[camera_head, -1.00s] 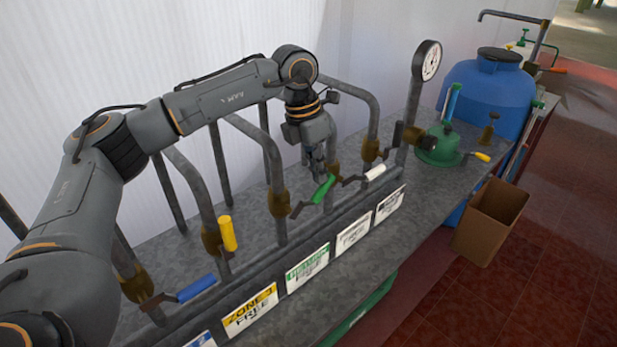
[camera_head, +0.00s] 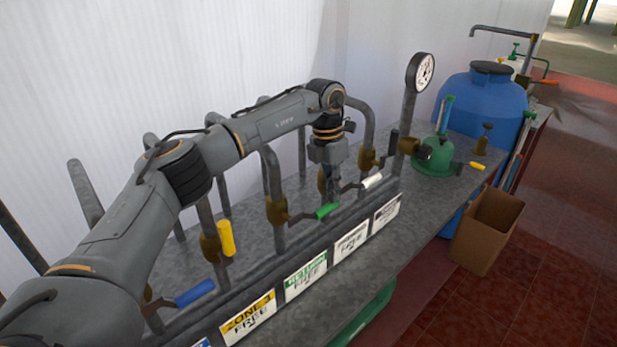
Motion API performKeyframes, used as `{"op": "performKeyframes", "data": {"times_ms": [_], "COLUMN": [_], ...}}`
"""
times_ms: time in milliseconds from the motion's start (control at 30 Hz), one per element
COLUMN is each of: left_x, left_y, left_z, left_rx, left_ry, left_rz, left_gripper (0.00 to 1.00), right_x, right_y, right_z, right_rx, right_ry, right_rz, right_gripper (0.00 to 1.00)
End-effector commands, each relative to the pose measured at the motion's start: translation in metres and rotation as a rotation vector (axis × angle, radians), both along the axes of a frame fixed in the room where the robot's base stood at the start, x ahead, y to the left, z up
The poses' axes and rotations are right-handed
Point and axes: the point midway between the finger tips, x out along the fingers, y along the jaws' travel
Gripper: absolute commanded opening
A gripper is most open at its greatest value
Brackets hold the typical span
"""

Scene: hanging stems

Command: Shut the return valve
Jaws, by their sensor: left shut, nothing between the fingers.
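A row of pipe valves with coloured lever handles stands along the bench. They include a blue handle (camera_head: 195,292), a yellow handle (camera_head: 227,238), a green handle (camera_head: 327,211) and a white handle (camera_head: 372,181). The yellow one points nearly straight up and down; the blue, green and white ones lie outward with a slight rise to the right. Which valve is the return is unclear from the small labels. My left gripper (camera_head: 333,192) points down, shut and empty, just behind the green handle and left of the white one; contact cannot be told. My right gripper is out of view.
Label plates, such as the yellow one (camera_head: 248,317) and green one (camera_head: 306,274), run along the front edge. A pressure gauge (camera_head: 421,71), green canister (camera_head: 434,158), blue barrel (camera_head: 483,105) and brown box (camera_head: 487,232) stand to the right. The bench (camera_head: 420,206) is bare in front.

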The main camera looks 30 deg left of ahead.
Motion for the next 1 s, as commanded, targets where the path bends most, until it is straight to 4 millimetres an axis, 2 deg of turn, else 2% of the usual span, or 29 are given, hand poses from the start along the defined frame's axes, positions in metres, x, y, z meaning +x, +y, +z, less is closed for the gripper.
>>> {"op": "performKeyframes", "data": {"times_ms": [733, 867, 1000], "left_x": [0.001, 0.001, 0.002], "left_y": [0.0, 0.002, 0.004], "left_z": [-0.008, 0.002, 0.029], "left_rx": [0.002, 0.003, 0.0], "left_ry": [0.002, 0.001, -0.003], "left_rz": [0.002, 0.002, 0.002], "left_gripper": [0.0, 0.0, 0.0], "right_x": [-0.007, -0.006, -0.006], "right_y": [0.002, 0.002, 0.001], "right_z": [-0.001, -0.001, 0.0], "right_rx": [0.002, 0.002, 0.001], "right_ry": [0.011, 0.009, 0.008], "right_rz": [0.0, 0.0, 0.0], "right_gripper": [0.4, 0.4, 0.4]}}
